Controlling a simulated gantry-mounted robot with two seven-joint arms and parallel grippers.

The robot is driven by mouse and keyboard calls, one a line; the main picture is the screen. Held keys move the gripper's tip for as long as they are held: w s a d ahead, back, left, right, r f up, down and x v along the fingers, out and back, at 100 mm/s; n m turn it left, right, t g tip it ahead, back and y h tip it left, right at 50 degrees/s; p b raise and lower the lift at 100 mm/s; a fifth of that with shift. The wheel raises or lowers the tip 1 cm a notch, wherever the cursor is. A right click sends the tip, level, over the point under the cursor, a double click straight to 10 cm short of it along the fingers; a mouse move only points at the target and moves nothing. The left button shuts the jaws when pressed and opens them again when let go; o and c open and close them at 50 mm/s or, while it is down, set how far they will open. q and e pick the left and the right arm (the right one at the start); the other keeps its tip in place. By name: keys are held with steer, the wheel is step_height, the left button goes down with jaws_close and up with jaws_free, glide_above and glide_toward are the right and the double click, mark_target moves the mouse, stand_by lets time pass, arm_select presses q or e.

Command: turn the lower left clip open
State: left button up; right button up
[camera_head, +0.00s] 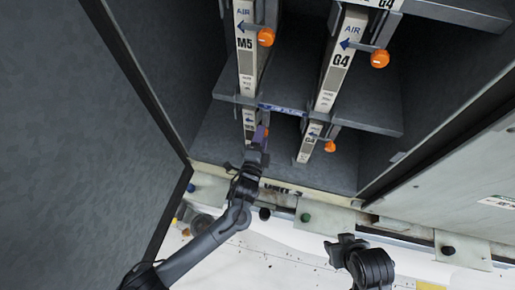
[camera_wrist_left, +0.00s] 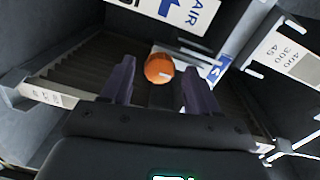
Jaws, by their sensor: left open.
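The lower left clip's round orange knob (camera_wrist_left: 159,68) shows in the left wrist view, between and beyond my open finger tips. In the head view this clip is mostly hidden behind my left gripper (camera_head: 259,138), which reaches up to the lower left filter panel (camera_head: 249,118). In the left wrist view the left gripper (camera_wrist_left: 151,88) has its two purple fingers apart, with nothing clearly held; whether they touch the knob I cannot tell. My right gripper (camera_head: 345,248) is low at the right of centre, away from the clips; its jaws are too small to read.
Other orange knobs sit at the upper left (camera_head: 266,37), upper right (camera_head: 379,59) and lower right (camera_head: 330,146). A grey shelf (camera_head: 375,115) divides the upper and lower bays. The cabinet's large grey door (camera_head: 75,130) stands at the left. The cabinet's lower sill runs beneath my left gripper.

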arm_select(q)
steer(key=b+v, duration=0.1)
steer(key=v, duration=0.9)
steer(key=shift+s+b, duration=0.25)
steer(key=shift+b, duration=0.1)
steer(key=shift+a, duration=0.1)
